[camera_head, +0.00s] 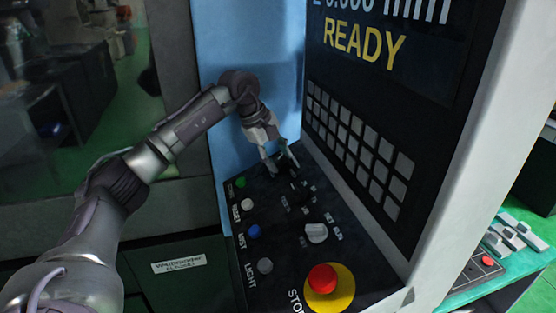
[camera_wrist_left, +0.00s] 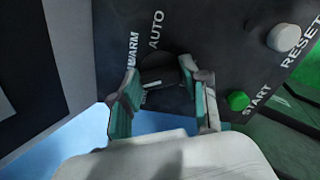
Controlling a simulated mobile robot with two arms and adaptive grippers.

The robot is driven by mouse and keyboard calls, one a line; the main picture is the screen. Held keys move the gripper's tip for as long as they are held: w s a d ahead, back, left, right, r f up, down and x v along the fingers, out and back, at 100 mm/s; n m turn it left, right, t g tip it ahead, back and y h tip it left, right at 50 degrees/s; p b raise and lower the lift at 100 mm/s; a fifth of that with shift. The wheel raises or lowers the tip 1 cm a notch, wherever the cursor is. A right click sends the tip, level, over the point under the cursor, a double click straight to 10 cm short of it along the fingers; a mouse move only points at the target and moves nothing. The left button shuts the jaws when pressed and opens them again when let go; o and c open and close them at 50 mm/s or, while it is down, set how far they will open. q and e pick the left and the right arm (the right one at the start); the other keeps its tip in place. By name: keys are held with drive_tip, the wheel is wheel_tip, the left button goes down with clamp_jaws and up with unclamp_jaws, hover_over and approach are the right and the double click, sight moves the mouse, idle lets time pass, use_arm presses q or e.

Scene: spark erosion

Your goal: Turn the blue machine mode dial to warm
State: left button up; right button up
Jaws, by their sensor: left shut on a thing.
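The dark mode dial (camera_wrist_left: 163,76) sits on the black control panel (camera_wrist_left: 215,35), with the white labels WARM and AUTO beside it in the left wrist view. My left gripper (camera_head: 282,160) reaches down to the far end of the panel in the head view. In the left wrist view its two teal-padded fingers (camera_wrist_left: 168,97) stand on either side of the dial, shut on it. The fingers hide part of the dial. A short pale mark shows near its WARM side, but I cannot tell its exact setting. My right gripper is in neither view.
The panel also carries a green START button (camera_head: 240,182), a white RESET button (camera_head: 247,204), a blue button (camera_head: 254,231), a grey knob (camera_head: 316,233) and a red stop button (camera_head: 322,279) on yellow. A screen reading READY (camera_head: 364,43) and a keypad (camera_head: 358,150) rise at the right.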

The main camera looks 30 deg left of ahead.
use_arm(q)
drive_tip(key=m+b, duration=0.1)
drive_tip(key=m, duration=0.4)
drive_tip(key=shift+s+m, duration=0.1)
drive_tip(key=shift+m, duration=0.2)
drive_tip(key=shift+a+m+b, duration=0.1)
drive_tip(key=shift+m+b, duration=0.4)
drive_tip(key=shift+m, duration=1.7)
drive_tip(key=o, duration=1.1)
drive_tip(key=shift+o, duration=0.2)
drive_tip(key=shift+s+a+r, duration=0.1)
drive_tip(key=v, duration=1.1)
drive_tip(key=shift+s+r, duration=0.25)
